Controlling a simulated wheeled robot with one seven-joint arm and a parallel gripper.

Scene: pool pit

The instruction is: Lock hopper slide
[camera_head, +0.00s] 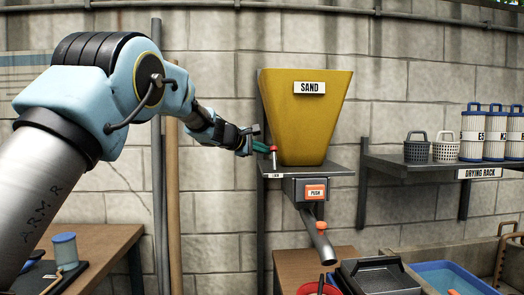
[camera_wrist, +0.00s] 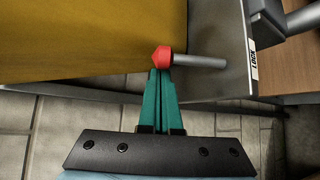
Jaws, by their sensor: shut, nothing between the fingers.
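The yellow sand hopper (camera_head: 305,118) hangs on the block wall above a grey plate (camera_head: 325,170). A metal pin with a red knob (camera_head: 273,150) stands at the plate's left end, near a small "LOCK" label (camera_head: 277,176). My gripper (camera_head: 262,147) is beside the knob at its left. In the wrist view, my gripper's (camera_wrist: 161,75) green fingers are together and empty, with their tips at the red knob (camera_wrist: 162,58); whether they touch it I cannot tell. The pin (camera_wrist: 200,62) runs right from the knob, toward the "LOCK" label (camera_wrist: 254,58).
An orange "PUSH" button (camera_head: 316,192) and a metal spout (camera_head: 316,237) are below the plate. A drying rack shelf (camera_head: 400,168) with baskets and canisters is at the right. A wooden pole (camera_head: 172,190) stands left of the hopper.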

